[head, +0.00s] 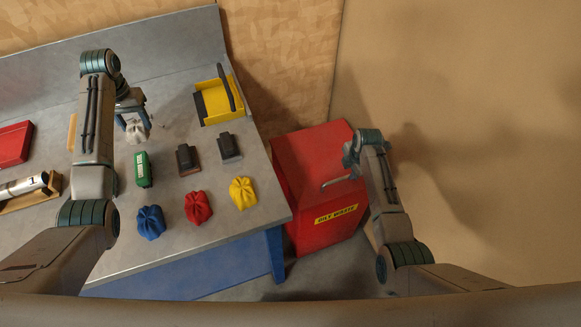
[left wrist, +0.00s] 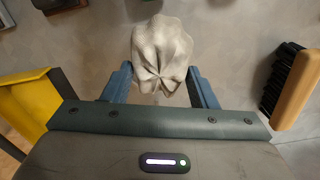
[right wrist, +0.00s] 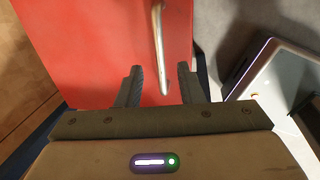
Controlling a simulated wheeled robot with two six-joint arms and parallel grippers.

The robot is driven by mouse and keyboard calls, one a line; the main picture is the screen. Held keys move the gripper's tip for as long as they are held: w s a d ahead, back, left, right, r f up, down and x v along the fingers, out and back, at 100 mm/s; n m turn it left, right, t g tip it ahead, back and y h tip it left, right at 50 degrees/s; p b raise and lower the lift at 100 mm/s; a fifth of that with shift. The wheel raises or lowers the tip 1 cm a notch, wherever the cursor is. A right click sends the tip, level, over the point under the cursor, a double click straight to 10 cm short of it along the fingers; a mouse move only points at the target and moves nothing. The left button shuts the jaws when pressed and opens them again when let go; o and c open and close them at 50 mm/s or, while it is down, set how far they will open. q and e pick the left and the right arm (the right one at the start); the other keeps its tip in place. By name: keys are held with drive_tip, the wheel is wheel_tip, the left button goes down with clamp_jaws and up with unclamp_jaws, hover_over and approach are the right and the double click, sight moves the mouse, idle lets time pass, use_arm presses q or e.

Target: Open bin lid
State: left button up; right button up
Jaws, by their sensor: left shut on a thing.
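The red bin (head: 325,222) with a yellow "OILY WASTE" label stands on the floor right of the workbench. Its red lid (head: 305,150) looks closed, and a metal bar handle (head: 338,182) sits near its front edge. My right gripper (head: 350,158) is above the lid by the handle. In the right wrist view its fingers (right wrist: 162,85) are apart, with the handle (right wrist: 158,45) lying ahead, in line with the gap; contact cannot be told. My left gripper (head: 132,115) is shut on a crumpled grey-white rag (left wrist: 161,50), over the bench.
The grey bench (head: 110,200) holds blue (head: 150,222), red (head: 198,207) and yellow (head: 243,193) rags, a green box (head: 143,169), two dark blocks and a yellow tray (head: 218,100). A wall stands behind the bin.

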sight(344, 177)
drive_tip(key=shift+w+a+f+b, duration=0.1)
drive_tip(key=shift+w+f, duration=0.1)
drive_tip(key=shift+f, duration=0.85)
drive_tip(key=shift+w+a+f+b, duration=0.1)
drive_tip(key=shift+w+f, duration=0.15)
drive_tip(key=shift+f, duration=0.75)
drive_tip(key=shift+w+a+f+b, duration=0.1)
drive_tip(key=shift+w+f, duration=0.1)
drive_tip(key=shift+f, duration=0.85)
clamp_jaws()
